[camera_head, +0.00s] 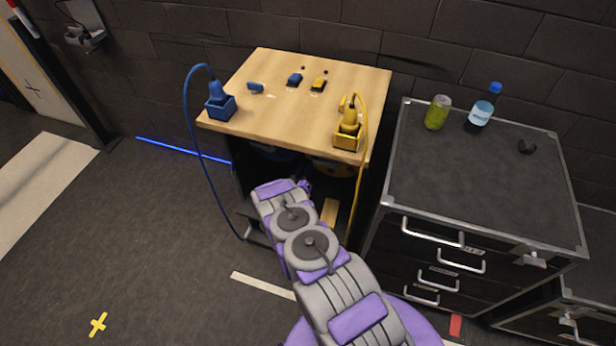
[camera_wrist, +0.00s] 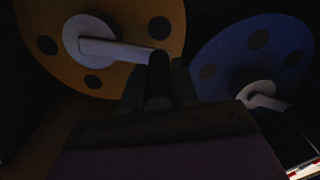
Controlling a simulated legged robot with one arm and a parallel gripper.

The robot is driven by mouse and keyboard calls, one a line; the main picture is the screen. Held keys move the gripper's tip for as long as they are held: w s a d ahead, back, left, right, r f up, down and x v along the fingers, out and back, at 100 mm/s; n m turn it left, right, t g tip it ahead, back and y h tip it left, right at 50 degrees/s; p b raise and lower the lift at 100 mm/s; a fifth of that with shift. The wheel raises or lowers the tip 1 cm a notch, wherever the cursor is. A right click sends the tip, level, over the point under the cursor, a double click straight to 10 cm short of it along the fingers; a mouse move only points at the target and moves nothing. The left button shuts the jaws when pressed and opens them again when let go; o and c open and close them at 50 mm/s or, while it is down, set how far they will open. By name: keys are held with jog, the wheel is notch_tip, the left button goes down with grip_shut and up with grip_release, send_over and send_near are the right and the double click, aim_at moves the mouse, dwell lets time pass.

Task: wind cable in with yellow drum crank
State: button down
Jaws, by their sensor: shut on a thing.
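The yellow drum (camera_wrist: 125,75) fills the upper left of the wrist view, a round disc with dark holes. Its pale crank (camera_wrist: 115,48) runs from the hub to a dark handle (camera_wrist: 159,66). My gripper (camera_wrist: 158,88) is shut on that handle. In the head view the yellow drum (camera_head: 335,168) shows only partly, under the wooden table, and my gripper is hidden by my arm and the shade. The yellow cable (camera_head: 361,160) hangs from a yellow plug (camera_head: 351,118) in a yellow holder (camera_head: 346,139) at the table's front right corner.
A blue drum (camera_wrist: 255,55) with its own pale crank is beside the yellow one. A blue cable (camera_head: 196,135) hangs at the left of the wooden table (camera_head: 290,112). A dark drawer cabinet (camera_head: 470,185) stands close on the right. Floor at left is clear.

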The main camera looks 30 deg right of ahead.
notch_tip(320, 180, up, 4)
jog(key=shift+a+f+m+p, duration=0.1)
jog(key=shift+f+m+p, duration=0.05)
jog(key=shift+m+p, duration=0.6)
jog(key=m, duration=0.1)
jog(key=r+m+p, duration=0.2)
jog(key=shift+s+d, duration=0.3)
jog(key=shift+d, duration=0.1)
jog(key=shift+s+d+r+m+p, duration=0.3)
jog(key=shift+m+p, duration=0.25)
jog(key=shift+m, duration=0.3)
jog(key=c, duration=0.9)
grip_release()
jog(key=shift+s, duration=0.1)
jog(key=p+v, duration=0.2)
jog(key=v, duration=1.5)
jog(key=shift+a+f, duration=0.2)
